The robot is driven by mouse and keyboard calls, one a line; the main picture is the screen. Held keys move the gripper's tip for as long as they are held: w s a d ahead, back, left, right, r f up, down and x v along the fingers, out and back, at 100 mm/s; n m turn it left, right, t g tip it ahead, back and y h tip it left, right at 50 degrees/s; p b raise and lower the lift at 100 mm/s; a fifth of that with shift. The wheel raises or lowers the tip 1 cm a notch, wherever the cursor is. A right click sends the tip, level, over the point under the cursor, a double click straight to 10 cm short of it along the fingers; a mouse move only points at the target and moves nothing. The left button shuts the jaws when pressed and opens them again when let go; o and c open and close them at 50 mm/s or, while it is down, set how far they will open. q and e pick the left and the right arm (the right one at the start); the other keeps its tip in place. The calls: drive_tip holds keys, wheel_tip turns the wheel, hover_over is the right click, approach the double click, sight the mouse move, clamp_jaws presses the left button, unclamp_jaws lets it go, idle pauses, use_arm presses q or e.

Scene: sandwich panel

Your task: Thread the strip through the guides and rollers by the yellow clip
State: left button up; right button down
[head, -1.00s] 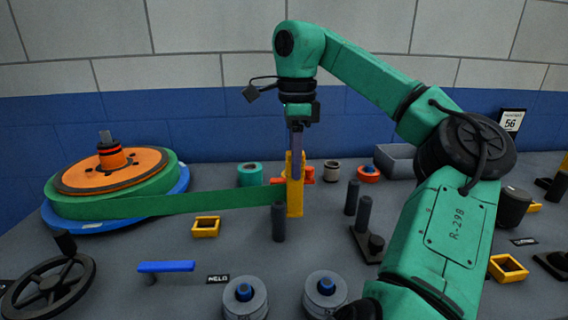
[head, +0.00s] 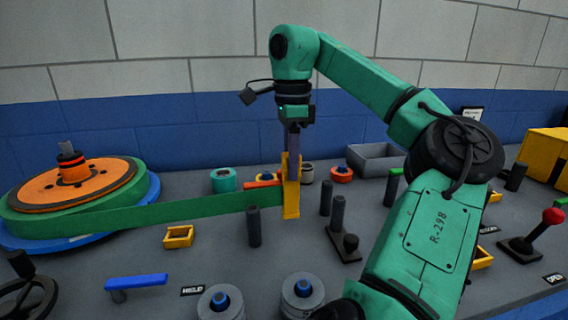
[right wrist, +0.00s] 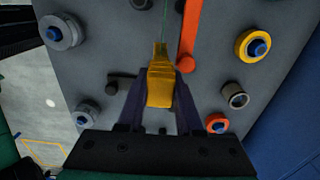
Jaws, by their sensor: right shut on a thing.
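My right gripper (head: 292,152) is shut on the yellow clip (head: 291,190) and holds it upright, its jaws around the clip's top. The clip also shows between the fingers in the right wrist view (right wrist: 160,85). The green strip (head: 200,207) runs taut from the spool (head: 85,187) at the left to the clip. It passes behind a dark guide post (head: 254,227). Two more dark posts (head: 325,198) (head: 338,212) stand right of the clip. Two grey rollers with blue tops (head: 219,303) (head: 303,295) are at the front. My left gripper is out of view.
An orange bar (head: 262,183) lies close behind the clip; it also shows in the right wrist view (right wrist: 188,40). A dark lever (head: 345,243) sits near the right posts. A grey bin (head: 374,158) is behind, and a red-knobbed lever (head: 540,228) at the right.

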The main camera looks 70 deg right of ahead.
drive_tip(key=s+d, duration=0.4)
drive_tip(key=s, duration=0.2)
drive_tip(key=shift+s+d, duration=0.15)
drive_tip(key=shift+d, duration=0.05)
idle(0.4)
drive_tip(key=s+d+p, duration=0.1)
drive_tip(key=s+d, duration=0.4)
drive_tip(key=s, duration=0.2)
drive_tip(key=shift+s+p, duration=0.2)
drive_tip(key=shift+p, duration=0.1)
idle(0.5)
drive_tip(key=s+d+p, duration=0.3)
drive_tip(key=s+d, duration=0.2)
drive_tip(key=s, duration=0.2)
drive_tip(key=shift+s+d, duration=0.15)
drive_tip(key=shift+s, duration=0.05)
idle(0.6)
drive_tip(key=shift+p, duration=0.3)
